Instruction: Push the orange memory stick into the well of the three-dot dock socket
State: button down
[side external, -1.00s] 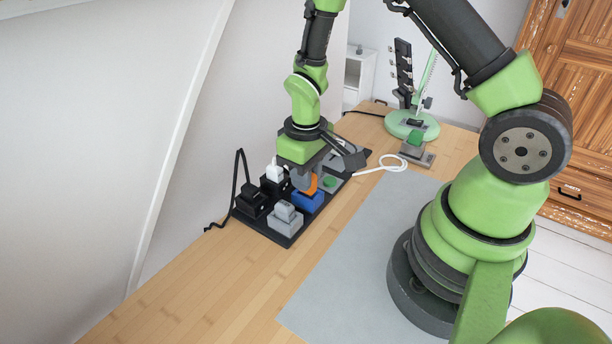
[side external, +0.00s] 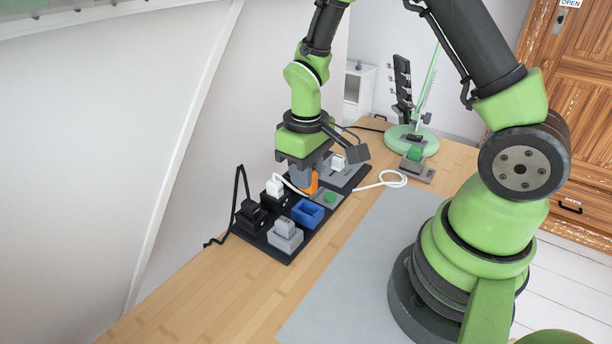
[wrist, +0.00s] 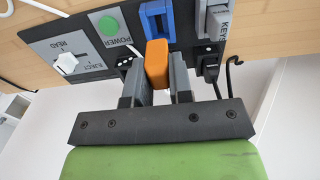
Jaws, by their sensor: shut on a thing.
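My gripper (side external: 302,182) is shut on the orange memory stick (wrist: 157,62). The stick also shows in the side external view (side external: 313,184), partly hidden by the fingers. It is held near the board, behind the blue socket and left of the green button. The blue socket (side external: 308,211) has an open, empty-looking well, and it shows beyond the stick in the wrist view (wrist: 155,22). Other sockets on the board are black (side external: 274,195) and grey (side external: 286,237).
The dark board (side external: 270,252) also carries a green button (side external: 330,197) and a white switch (wrist: 66,63) on a grey panel. A white cable (side external: 392,178) and a green stand (side external: 412,140) are behind. The grey mat (side external: 345,265) is clear.

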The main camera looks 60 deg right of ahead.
jog(key=shift+r, duration=0.1)
dwell(0.3)
jog(key=w+d+r, duration=0.3)
jog(key=w+d, duration=0.4)
jog(key=w, duration=0.1)
jog(key=shift+r, duration=0.2)
jog(key=shift+f, duration=0.1)
jog(key=shift+f, duration=2.8)
jog(key=shift+f, duration=1.9)
jog(key=c, duration=0.9)
grip_release()
jog(key=shift+c, duration=0.2)
jog(key=shift+r, duration=0.1)
